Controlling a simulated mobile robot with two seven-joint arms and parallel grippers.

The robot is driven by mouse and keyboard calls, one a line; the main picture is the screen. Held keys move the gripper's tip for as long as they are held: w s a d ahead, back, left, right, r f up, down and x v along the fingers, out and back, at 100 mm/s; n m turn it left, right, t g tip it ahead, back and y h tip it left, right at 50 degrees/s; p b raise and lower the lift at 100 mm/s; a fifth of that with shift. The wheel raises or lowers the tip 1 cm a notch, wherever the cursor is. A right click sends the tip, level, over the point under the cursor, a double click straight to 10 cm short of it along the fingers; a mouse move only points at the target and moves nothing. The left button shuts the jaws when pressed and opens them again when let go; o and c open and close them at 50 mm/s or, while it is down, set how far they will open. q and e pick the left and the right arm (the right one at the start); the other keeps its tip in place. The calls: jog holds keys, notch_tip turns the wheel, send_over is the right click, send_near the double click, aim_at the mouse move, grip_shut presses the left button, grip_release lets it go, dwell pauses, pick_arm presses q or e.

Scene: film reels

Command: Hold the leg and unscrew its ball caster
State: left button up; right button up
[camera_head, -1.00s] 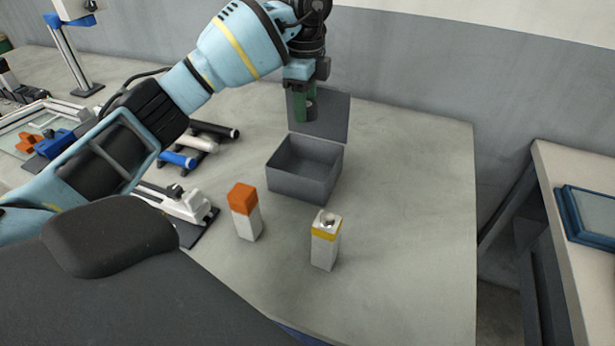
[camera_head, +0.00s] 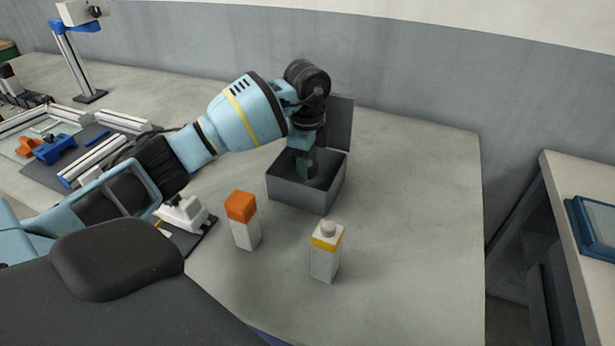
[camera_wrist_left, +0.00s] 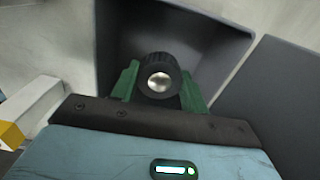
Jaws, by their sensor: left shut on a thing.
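My left gripper (camera_head: 307,168) has green fingers and reaches down into the open grey box (camera_head: 293,190). In the left wrist view its fingers (camera_wrist_left: 160,82) are shut on a short black round piece with a shiny silver ball in its middle, the ball caster (camera_wrist_left: 159,76). The caster is over or inside the box; its height above the floor of the box cannot be told. I cannot make out a leg for certain. A white upright block with a yellow band and a rounded top (camera_head: 326,252) stands in front of the box. My right gripper is not in view.
A white block with an orange top (camera_head: 242,220) stands left of the yellow-banded one. The box's grey lid (camera_head: 340,118) stands up behind it. Trays and fixtures fill the table's left side. The table right of the box is clear. A blue-framed panel lies on a side bench.

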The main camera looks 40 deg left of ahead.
pick_arm(q)
jog(key=shift+f, duration=0.1)
jog(key=shift+f, duration=2.15)
jog(key=shift+f, duration=0.15)
jog(key=o, duration=1.1)
notch_tip(320, 180, up, 12)
jog(key=shift+r, duration=0.15)
